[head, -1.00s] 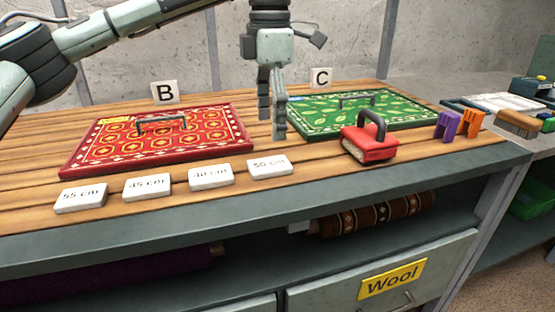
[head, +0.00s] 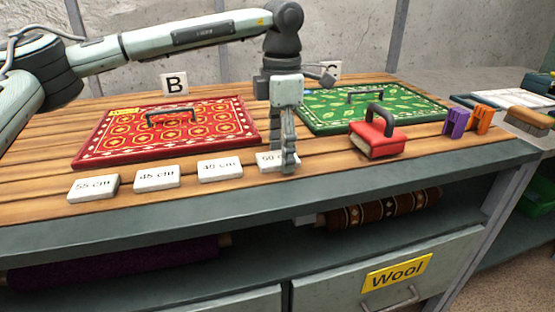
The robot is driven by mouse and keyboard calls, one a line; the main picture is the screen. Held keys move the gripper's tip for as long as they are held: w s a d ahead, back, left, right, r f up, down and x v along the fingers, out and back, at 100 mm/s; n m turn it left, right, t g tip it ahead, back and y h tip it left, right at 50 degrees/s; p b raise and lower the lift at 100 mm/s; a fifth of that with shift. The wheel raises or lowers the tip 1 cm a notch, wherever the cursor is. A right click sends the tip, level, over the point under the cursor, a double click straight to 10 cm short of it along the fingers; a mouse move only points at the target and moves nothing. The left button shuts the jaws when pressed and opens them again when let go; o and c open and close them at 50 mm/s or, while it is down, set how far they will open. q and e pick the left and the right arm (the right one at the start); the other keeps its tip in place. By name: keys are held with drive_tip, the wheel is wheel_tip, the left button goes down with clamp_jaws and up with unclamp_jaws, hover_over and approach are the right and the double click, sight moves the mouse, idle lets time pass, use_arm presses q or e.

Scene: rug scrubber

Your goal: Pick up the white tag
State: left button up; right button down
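Several flat white tags lie in a row along the table's front: "55 cm" (head: 92,188), "45 cm" (head: 157,177), "40 cm" (head: 220,170) and, at the right end, "50 cm" (head: 266,161). My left gripper (head: 287,160) points down at the right part of the "50 cm" tag and hides some of it. Its fingers overlap in this view, so I cannot tell whether they are open or touch the tag. My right gripper is not in view.
A red rug sample (head: 130,155) by card B (head: 175,85) and a green one (head: 420,112) by card C (head: 332,68) lie behind the tags. A red handled block (head: 376,140) stands right of my gripper. Purple (head: 456,122) and orange (head: 481,120) pieces stand farther right.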

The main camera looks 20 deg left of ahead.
use_arm(q)
drive_tip(key=c, duration=0.6)
drive_tip(key=shift+c, duration=0.2)
